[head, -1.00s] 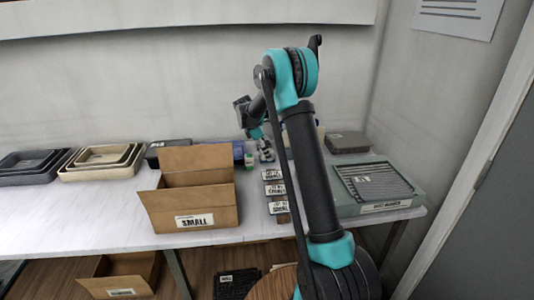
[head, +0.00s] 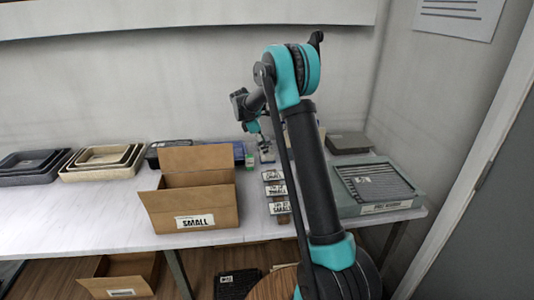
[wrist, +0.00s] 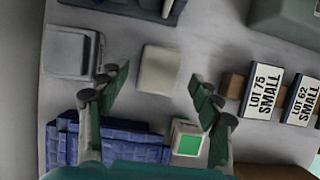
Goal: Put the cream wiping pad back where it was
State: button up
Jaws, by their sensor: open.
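The cream wiping pad (wrist: 160,70) is a flat, pale square lying on the white table in the wrist view. My gripper (wrist: 158,82) is open and empty, with its dark green fingertips apart, one on each side of the pad in the picture. They do not appear to touch it, and I cannot tell how high above it they are. In the head view my gripper (head: 266,153) is small, low over the back of the table, and I cannot make out the pad there.
A blue bin (wrist: 105,140), a green-topped box (wrist: 187,141) and a grey case (wrist: 72,52) surround the pad. Labelled blocks (wrist: 261,90) stand to the right. In the head view a cardboard box (head: 190,195) and a grey-green tray (head: 345,208) flank the labelled blocks.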

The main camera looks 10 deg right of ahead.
jog(key=v, duration=0.8)
jog(key=shift+r, duration=0.2)
